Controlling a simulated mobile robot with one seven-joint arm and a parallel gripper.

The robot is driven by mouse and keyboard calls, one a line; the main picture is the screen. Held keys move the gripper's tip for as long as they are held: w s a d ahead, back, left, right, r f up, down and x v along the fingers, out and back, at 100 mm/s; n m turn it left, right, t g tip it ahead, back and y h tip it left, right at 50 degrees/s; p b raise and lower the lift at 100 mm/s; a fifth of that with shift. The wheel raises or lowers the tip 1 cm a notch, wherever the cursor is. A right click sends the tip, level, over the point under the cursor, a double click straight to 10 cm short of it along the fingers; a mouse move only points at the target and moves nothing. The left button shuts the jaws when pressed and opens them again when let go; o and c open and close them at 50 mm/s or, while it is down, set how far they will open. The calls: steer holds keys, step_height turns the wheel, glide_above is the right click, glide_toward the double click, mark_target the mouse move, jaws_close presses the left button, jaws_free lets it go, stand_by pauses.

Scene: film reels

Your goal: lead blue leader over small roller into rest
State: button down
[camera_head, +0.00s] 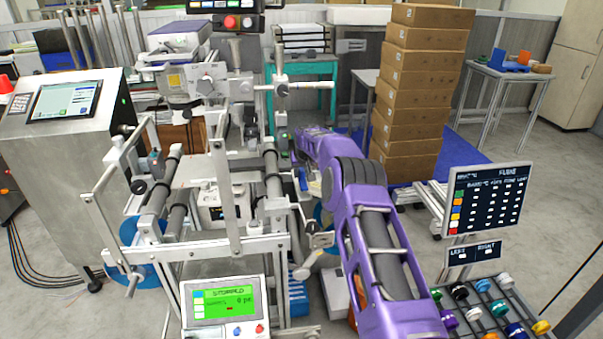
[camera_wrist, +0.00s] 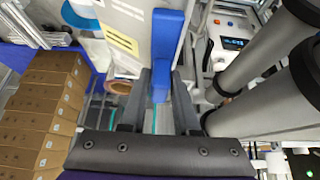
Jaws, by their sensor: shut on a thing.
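In the wrist view, my gripper (camera_wrist: 162,84) is shut with the blue leader (camera_wrist: 166,42) between its two dark fingers. The leader shows as a blue upright strip beyond the fingertips, beside a white panel with a yellow label (camera_wrist: 122,38). In the head view, my purple arm reaches into the right side of the machine (camera_head: 225,243), and the fingers and leader cannot be made out there. I cannot tell which roller is the small one, and I cannot make out the rest.
Two thick grey rollers (camera_wrist: 250,92) lie close to the right of my gripper in the wrist view. A tall stack of cartons (camera_head: 415,95) stands right of my arm. A green-screened display (camera_head: 225,305) reads stopped. A rack of coloured spools (camera_head: 490,310) is at lower right.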

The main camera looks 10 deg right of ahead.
mark_target(302, 180)
steer(key=shift+f+b, duration=0.85)
steer(key=shift+f, duration=0.2)
steer(key=shift+s+f+b, duration=0.3)
steer(key=shift+f+b, duration=0.35)
steer(key=shift+f, duration=0.2)
steer(key=c, duration=0.6)
jaws_free()
steer(key=shift+o, duration=0.2)
steer(key=w+p+v, duration=0.1)
steer(key=v, duration=1.7)
steer(key=shift+s+r, duration=0.2)
steer(key=shift+r, duration=0.4)
